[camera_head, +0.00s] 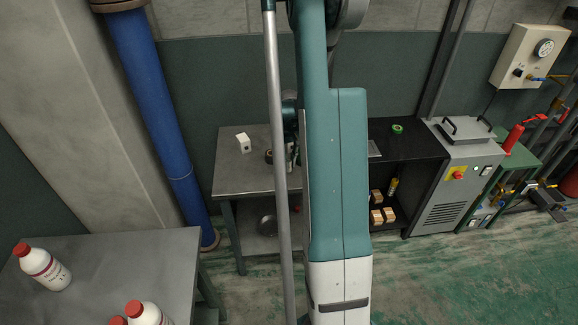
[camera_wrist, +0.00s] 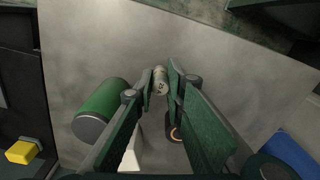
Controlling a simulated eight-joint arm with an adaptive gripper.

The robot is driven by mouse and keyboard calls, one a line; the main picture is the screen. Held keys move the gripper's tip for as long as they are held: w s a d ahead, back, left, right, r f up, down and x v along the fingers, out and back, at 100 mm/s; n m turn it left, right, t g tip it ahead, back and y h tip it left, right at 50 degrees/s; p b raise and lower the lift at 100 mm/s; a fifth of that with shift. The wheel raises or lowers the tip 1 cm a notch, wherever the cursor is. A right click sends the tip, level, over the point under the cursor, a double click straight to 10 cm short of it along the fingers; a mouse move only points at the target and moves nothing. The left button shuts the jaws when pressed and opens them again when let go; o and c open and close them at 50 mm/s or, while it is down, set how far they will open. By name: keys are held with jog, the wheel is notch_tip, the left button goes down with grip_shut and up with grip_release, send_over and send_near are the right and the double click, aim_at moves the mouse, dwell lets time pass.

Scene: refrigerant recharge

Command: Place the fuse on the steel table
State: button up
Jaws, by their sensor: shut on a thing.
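In the wrist view my gripper (camera_wrist: 161,86) is shut, its two green fingers closed on a small pale cylinder with dark markings, the fuse (camera_wrist: 160,76). The fuse is over the grey steel table (camera_wrist: 230,75); I cannot tell whether it touches the top. The steel table also shows in the head view (camera_head: 229,178), where my arm covers its right part. The fuse cannot be made out in the head view.
A green cylinder (camera_wrist: 100,112) is left of my fingers. A dark roll with an orange ring (camera_wrist: 173,132) and a white block (camera_wrist: 131,158) are close below them. A white box (camera_head: 244,142) stands on the table. Bare tabletop lies around the fuse.

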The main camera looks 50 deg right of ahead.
jog(key=shift+f, duration=0.9)
jog(key=shift+f, duration=0.15)
jog(key=o, duration=0.9)
jog(key=shift+c, duration=0.2)
jog(key=shift+r, duration=0.2)
jog(key=shift+r+p, duration=0.35)
jog(key=shift+r, duration=5.65)
